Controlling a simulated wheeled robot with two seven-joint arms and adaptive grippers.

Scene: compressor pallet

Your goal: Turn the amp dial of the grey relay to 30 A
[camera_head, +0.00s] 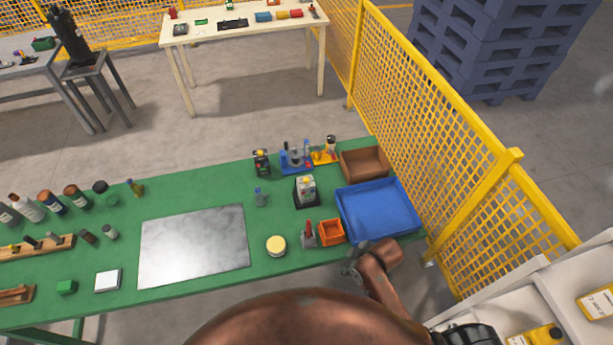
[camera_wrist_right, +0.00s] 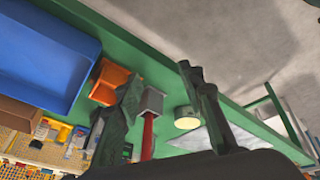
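My right gripper (camera_head: 352,262) is low over the bench's front edge, by the blue tray and well apart from the relay. In the right wrist view its two fingers (camera_wrist_right: 160,78) are spread with nothing held between them. My left gripper is not in view.
A blue tray (camera_head: 378,208), an orange bin (camera_head: 331,232) and a red-handled tool in a grey holder (camera_head: 309,236) stand near my right gripper. A yellow-topped round tin (camera_head: 276,246) is left of them. A yellow mesh fence (camera_head: 460,130) runs along the right.

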